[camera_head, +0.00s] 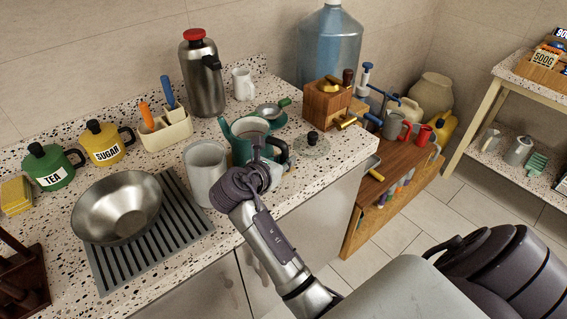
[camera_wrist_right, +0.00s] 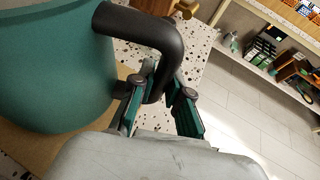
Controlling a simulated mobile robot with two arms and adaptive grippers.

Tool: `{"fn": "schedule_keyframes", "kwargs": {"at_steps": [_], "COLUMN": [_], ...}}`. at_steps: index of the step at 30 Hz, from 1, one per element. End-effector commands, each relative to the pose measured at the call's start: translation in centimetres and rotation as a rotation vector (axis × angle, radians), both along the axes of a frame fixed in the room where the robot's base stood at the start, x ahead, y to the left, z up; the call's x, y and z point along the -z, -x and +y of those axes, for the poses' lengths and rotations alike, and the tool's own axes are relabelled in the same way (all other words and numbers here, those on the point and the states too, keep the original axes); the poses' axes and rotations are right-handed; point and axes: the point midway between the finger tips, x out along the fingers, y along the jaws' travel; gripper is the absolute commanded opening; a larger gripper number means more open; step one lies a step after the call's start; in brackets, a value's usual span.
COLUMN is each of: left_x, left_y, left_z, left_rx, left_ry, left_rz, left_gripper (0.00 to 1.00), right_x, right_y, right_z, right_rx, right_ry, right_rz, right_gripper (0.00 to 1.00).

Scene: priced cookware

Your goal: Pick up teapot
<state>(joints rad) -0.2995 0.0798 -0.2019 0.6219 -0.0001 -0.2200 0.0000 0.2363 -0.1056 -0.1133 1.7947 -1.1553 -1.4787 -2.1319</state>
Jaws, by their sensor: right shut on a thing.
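The teal teapot (camera_head: 241,148) stands near the counter's right end, open on top, with its spout to the left and a black handle to the right. A lid with a black knob (camera_head: 312,140) lies on the counter right of it. My right gripper (camera_head: 260,160) is at the teapot's handle side. In the right wrist view, the teapot's body (camera_wrist_right: 55,75) fills the left, and the gripper's fingers (camera_wrist_right: 160,97) are shut on the black handle (camera_wrist_right: 150,38). The teapot looks upright; I cannot tell whether its base touches the surface. My left gripper is not in view.
A grey pot (camera_head: 205,170) stands close left of the teapot, and a small strainer (camera_head: 271,110) lies behind it. A wooden grinder (camera_head: 325,102) stands behind right. A steel bowl (camera_head: 117,208) sits on the drain rack. The speckled counter (camera_head: 345,157) has bare room at its right end.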

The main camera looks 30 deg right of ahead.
Motion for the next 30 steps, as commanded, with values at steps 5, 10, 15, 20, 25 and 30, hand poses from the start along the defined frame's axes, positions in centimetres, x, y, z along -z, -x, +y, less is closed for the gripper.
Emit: {"fn": "schedule_keyframes", "kwargs": {"at_steps": [5, 10, 15, 20, 25, 30], "left_x": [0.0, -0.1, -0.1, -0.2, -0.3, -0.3], "left_y": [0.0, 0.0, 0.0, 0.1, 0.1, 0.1], "left_z": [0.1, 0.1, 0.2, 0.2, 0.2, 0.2], "left_rx": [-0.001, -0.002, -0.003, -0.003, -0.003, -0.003], "left_ry": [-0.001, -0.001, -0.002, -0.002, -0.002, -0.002], "left_rz": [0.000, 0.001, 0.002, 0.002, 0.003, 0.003], "left_gripper": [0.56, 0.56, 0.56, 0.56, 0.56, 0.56], "right_x": [-2.2, -3.6, -4.8, -5.9, -7.1, -8.0], "right_y": [-0.1, 1.2, 2.8, 4.4, 5.8, 7.0], "right_z": [0.0, -1.0, -2.2, -3.4, -4.4, -5.4], "right_rx": [-0.002, 0.002, 0.000, 0.001, 0.000, 0.001], "right_ry": [0.001, 0.002, 0.001, 0.003, 0.004, 0.003], "right_rz": [-0.011, -0.008, -0.010, -0.008, -0.009, -0.007], "right_gripper": [0.00, 0.00, 0.00, 0.00, 0.00, 0.00]}}
